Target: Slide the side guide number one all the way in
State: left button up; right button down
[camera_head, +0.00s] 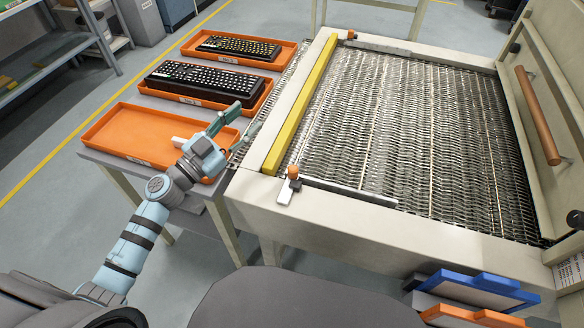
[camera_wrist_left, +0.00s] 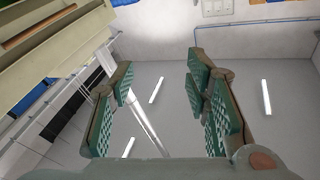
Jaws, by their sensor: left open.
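Two side guides lie across the machine's wire mesh belt. The near side guide (camera_head: 348,190) is a pale metal bar at the front edge, with an orange knob (camera_head: 293,172) and a small white plate at its left end. The far side guide (camera_head: 380,47) lies at the back edge, also with an orange knob (camera_head: 351,34). I cannot read which is number one. My left gripper (camera_head: 248,116) is open and empty, left of the machine and above the near tray's right end. Its spread fingers also show in the left wrist view (camera_wrist_left: 160,85), with nothing between them. My right gripper is out of view.
A yellow bar (camera_head: 305,100) spans the belt's left end. Left of the machine, orange trays stand on a table; two hold black keyboards (camera_head: 205,80) and the near tray (camera_head: 120,131) looks empty. A raised cover with a brown handle (camera_head: 536,103) stands at right.

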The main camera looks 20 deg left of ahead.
aim_at(293, 168)
pick_arm(q)
jog(key=s+f+m+g+h, duration=0.1)
jog(key=f+g, duration=0.1)
jog(key=g, duration=0.2)
jog(key=s+f+m+g+h, duration=0.1)
jog(key=s+f+m+g, duration=0.1)
jog(key=f+g, duration=0.1)
jog(key=s+f+m+g+h, duration=0.1)
jog(key=f+g, duration=0.1)
jog(key=g, duration=0.3)
jog(key=shift+s+a+f+m, duration=0.2)
jog(key=shift+s+f+m, duration=0.1)
jog(key=shift+s+f, duration=0.1)
jog(key=shift+d+f, duration=0.25)
jog(key=shift+d, duration=0.05)
jog(key=b+x, duration=0.2)
jog(key=x, duration=1.1)
jog(key=shift+d, duration=0.45)
jog(key=shift+r, duration=0.1)
grip_shut()
